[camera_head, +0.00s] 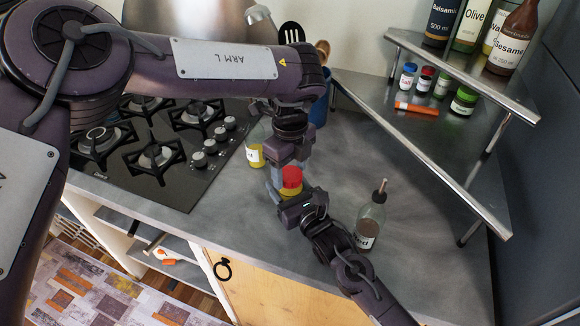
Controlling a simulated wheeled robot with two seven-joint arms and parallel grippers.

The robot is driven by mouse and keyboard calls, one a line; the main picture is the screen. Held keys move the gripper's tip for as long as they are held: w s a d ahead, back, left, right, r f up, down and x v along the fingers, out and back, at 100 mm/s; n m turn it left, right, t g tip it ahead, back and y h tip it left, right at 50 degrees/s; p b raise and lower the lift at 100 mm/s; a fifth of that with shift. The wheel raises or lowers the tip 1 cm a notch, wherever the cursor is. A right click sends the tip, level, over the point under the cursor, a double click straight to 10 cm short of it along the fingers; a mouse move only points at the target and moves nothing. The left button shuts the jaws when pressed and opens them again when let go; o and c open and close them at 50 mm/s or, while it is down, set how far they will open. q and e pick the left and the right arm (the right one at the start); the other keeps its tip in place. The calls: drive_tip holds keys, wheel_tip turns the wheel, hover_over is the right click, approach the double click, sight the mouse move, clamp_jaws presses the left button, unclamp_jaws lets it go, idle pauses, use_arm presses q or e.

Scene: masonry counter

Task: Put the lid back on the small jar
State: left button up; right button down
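The small jar (290,188), with a yellow band, stands upright near the middle of the counter. Its lower part is hidden by my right gripper. A red lid (291,176) is at the top of the jar; I cannot tell whether it is seated or just above. My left gripper (288,170) points down from above, its fingers at the red lid. My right gripper (283,193) reaches in from the lower right, its fingers around the jar's body. The fingers' contact is partly hidden.
A bottle with a dropper-like top (370,222) stands right of my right gripper. A yellow-labelled bottle (255,150) stands behind left, near the gas hob (160,150). A metal rack (470,70) at right holds bottles and small spice jars. The counter's front edge is close.

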use_arm(q)
drive_tip(key=c, duration=0.8)
drive_tip(key=o, duration=1.2)
wheel_tip(320, 180, up, 12)
drive_tip(key=shift+r, duration=0.1)
use_arm(e)
drive_tip(key=shift+c, duration=2)
unclamp_jaws()
